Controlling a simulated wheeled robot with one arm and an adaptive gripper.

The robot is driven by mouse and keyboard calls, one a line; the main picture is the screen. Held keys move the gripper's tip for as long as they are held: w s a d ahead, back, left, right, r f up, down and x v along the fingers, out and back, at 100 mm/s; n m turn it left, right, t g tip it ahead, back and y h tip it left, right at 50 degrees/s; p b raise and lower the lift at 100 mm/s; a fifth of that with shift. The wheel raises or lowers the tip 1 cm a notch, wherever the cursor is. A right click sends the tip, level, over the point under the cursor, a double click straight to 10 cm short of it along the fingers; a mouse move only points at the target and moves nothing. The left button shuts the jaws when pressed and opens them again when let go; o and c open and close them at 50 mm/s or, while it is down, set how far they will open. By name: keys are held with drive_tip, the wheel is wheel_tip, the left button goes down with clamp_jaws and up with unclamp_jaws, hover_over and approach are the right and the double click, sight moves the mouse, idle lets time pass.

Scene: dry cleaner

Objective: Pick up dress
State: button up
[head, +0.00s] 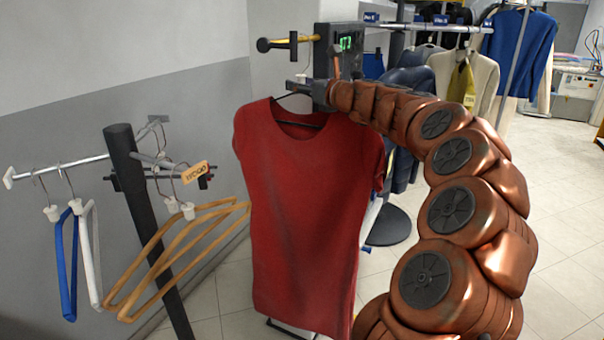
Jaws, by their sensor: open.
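The red dress (305,215) is short-sleeved and hangs upright on a dark hanger (300,122) in the middle of the head view. My gripper (298,87) is at the end of my copper-coloured arm, just above the dress's neckline, by the top of the hanger. It is open. The fingers are small and dark here, and I cannot tell whether they touch the hanger. What the hanger hangs from is hidden or too small to tell.
A dark box with green digits (346,44) and a yellow rod stands behind my gripper. At left, a dark post (140,210) has rails with wooden (185,250), blue (66,265) and white hangers. Several garments (465,85) hang on a rail behind. Tiled floor is clear at right.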

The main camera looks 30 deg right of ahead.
clamp_jaws()
idle(0.4)
drive_tip(key=shift+r, duration=0.15)
drive_tip(key=shift+r, duration=1.5)
drive_tip(key=shift+s+r, duration=0.15)
drive_tip(key=s+d+b, duration=0.2)
drive_tip(key=s, duration=1.5)
drive_tip(key=shift+s+d, duration=0.25)
drive_tip(key=shift+d, duration=0.1)
drive_tip(key=shift+d, duration=0.1)
